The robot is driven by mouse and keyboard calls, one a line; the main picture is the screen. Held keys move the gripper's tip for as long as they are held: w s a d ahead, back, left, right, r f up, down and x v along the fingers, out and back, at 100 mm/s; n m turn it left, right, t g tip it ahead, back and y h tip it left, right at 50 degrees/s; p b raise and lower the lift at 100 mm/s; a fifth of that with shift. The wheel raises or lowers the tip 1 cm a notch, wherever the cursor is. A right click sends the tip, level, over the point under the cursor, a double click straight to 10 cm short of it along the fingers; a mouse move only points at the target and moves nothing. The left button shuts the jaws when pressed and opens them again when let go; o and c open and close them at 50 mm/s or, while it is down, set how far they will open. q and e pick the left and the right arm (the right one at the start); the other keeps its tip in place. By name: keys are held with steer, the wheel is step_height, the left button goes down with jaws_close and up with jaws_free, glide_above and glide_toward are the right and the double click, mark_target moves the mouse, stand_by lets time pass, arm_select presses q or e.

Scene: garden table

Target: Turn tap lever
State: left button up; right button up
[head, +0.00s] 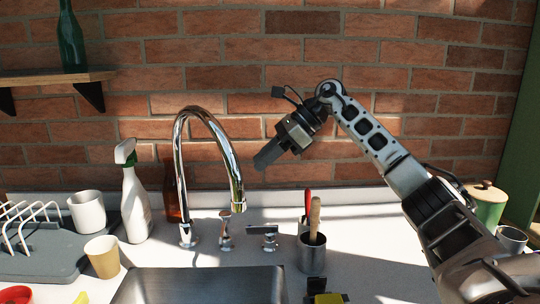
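The chrome tap (208,120) has a tall curved spout and stands behind the sink. Two small chrome handles stand at its base: one upright (226,232) just right of the spout's foot, and one with a flat sideways top (263,236) further right. My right gripper (266,157) is in the air to the right of the spout, above the handles and apart from them, pointing down and left. Its fingers show as one dark block, so I cannot tell if they are open or shut. Nothing shows held in it. My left gripper is not in view.
A steel sink (200,287) lies in front. A metal pot with brushes (312,252) stands right of the handles. A spray bottle (136,200), brown bottle (172,195), cups and a dish rack (35,235) stand left. A brick wall rises behind.

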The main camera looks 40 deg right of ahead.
step_height(320, 180, down, 5)
steer(key=g+h, duration=0.3)
steer(key=h, duration=0.1)
glide_toward(262, 232)
steer(key=x, duration=0.3)
steer(key=p+x, duration=0.1)
steer(key=x, duration=0.2)
steer(key=shift+w+d+f, duration=0.1)
steer(key=shift+d+f, duration=0.05)
steer(key=shift+f, duration=0.1)
steer(key=shift+w+f, duration=0.15)
steer(key=shift+f, duration=0.3)
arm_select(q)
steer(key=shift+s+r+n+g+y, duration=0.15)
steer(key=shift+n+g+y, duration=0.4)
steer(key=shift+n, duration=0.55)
arm_select(e)
jaws_close()
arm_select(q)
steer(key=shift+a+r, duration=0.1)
